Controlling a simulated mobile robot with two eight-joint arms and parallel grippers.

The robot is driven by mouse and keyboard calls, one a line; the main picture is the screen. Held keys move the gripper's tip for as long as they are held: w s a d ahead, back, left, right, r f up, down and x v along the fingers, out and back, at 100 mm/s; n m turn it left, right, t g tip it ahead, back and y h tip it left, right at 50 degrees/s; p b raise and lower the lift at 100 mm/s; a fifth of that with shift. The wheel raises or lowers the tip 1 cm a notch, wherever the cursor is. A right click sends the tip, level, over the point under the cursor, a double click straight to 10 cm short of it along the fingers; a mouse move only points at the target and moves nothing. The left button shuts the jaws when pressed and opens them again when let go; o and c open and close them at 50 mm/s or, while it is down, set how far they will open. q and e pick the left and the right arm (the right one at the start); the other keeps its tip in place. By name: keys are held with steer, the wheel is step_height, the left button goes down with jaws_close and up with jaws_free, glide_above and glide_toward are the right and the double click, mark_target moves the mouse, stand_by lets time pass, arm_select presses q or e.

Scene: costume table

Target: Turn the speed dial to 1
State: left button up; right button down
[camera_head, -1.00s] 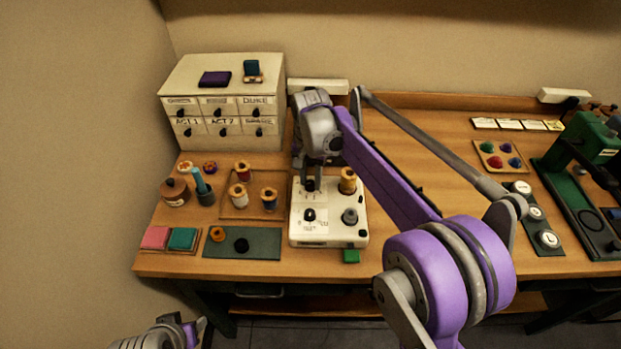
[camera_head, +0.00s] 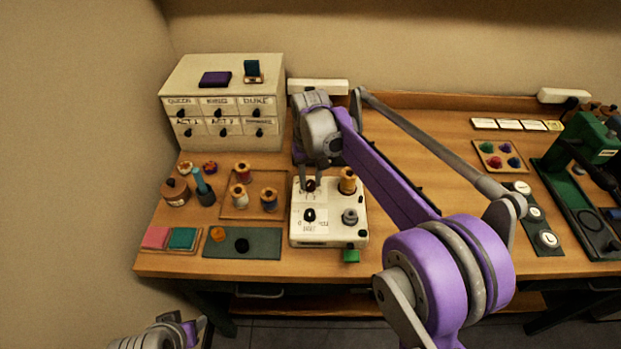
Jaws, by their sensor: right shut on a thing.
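The white control box (camera_head: 330,232) stands on the table, left of the middle. It has an upper dial (camera_head: 311,186) and a lower black dial (camera_head: 309,215), with small markings around them that are too small to read surely. My right gripper (camera_head: 311,182) points down over the back left of the box, shut on the upper dial, with its fingers on either side of it. The dial's pointer and setting are mostly hidden by the fingers. Part of my left arm's end (camera_head: 165,335) shows at the bottom left edge, away from the table; its fingertips are not clear.
A thread spool (camera_head: 347,180) and a grey knob (camera_head: 350,216) are on the box's right side. A wooden tray of spools (camera_head: 228,210) stands close on the left. A drawer cabinet (camera_head: 220,75) is behind left, a green machine (camera_head: 590,140) far right.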

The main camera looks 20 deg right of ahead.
mark_target(311, 184)
steer(key=shift+n, duration=0.7)
steer(key=c, duration=0.6)
jaws_free()
steer(key=shift+o, duration=0.2)
steer(key=shift+r, duration=0.1)
step_height(311, 184, up, 11)
steer(key=shift+f+p, duration=0.2)
steer(key=shift+p, duration=0.25)
steer(key=shift+s+f, duration=0.1)
